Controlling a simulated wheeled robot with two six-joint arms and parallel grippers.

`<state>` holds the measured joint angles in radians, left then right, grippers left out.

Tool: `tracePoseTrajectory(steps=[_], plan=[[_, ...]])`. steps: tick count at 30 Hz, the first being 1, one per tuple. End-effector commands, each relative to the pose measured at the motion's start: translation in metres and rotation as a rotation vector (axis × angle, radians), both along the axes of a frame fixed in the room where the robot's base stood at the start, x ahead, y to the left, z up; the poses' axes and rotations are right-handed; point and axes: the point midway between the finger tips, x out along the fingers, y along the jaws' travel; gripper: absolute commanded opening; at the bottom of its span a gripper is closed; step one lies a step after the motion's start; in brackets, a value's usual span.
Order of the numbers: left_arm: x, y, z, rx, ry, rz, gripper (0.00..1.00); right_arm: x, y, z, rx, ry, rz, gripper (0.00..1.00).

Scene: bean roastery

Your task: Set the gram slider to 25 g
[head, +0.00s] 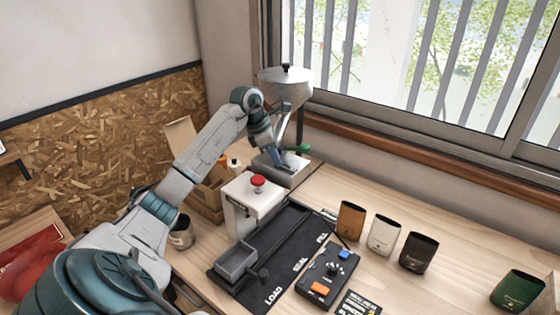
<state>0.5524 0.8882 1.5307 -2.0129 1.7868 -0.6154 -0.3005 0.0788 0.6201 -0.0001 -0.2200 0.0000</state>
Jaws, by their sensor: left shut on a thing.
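The hopper dispenser (286,88) stands at the back by the window, with a steel cone and a grey base (297,178). My left arm reaches across to it. My left gripper (282,170) points down at this base and is shut on what appears to be the gram slider's knob. The fingers and wrist hide the knob and most of the scale, and the gram marks are too small to read. A green knob (302,149) sits just right of the gripper, apart from it. My right gripper is not in view.
A white press with a red button (258,182) stands close in front of the dispenser. A black mat (263,283) holds a grey tray (236,261). A control box (327,272) and brown (350,220), white (383,233), black (418,252) and green (517,290) bags stand to the right.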

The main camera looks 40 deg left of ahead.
Motion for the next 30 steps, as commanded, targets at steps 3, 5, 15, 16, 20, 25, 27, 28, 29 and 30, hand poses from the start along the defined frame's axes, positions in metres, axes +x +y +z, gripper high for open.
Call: tracePoseTrajectory(steps=[3, 5, 15, 16, 20, 25, 27, 28, 29, 30], plan=[[-0.001, 0.008, -0.001, 0.001, -0.002, 0.002, 0.00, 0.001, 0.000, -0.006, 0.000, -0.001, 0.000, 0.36], [-0.001, 0.008, 0.000, 0.002, -0.001, 0.002, 0.00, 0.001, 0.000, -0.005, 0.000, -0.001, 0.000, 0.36], [-0.001, 0.008, 0.001, 0.002, -0.001, 0.002, 0.41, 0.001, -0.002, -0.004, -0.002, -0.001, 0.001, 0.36], [-0.001, 0.007, 0.001, 0.002, -0.001, 0.002, 0.41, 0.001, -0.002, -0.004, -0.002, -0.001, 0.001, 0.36], [-0.001, 0.007, 0.000, 0.001, -0.001, 0.002, 0.41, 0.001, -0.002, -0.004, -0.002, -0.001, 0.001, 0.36], [-0.003, 0.010, 0.008, 0.002, -0.003, 0.002, 0.41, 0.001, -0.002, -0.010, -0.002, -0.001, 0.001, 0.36], [-0.006, 0.013, 0.016, 0.004, -0.004, 0.001, 0.41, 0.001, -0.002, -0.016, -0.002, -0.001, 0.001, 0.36], [-0.008, 0.014, 0.021, 0.004, -0.004, 0.001, 0.41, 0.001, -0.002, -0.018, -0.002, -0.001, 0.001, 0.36], [-0.010, 0.016, 0.027, 0.004, -0.006, 0.002, 0.41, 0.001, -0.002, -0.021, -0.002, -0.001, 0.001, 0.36], [-0.012, 0.018, 0.035, 0.004, -0.006, 0.003, 0.41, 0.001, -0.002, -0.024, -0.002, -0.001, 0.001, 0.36]])
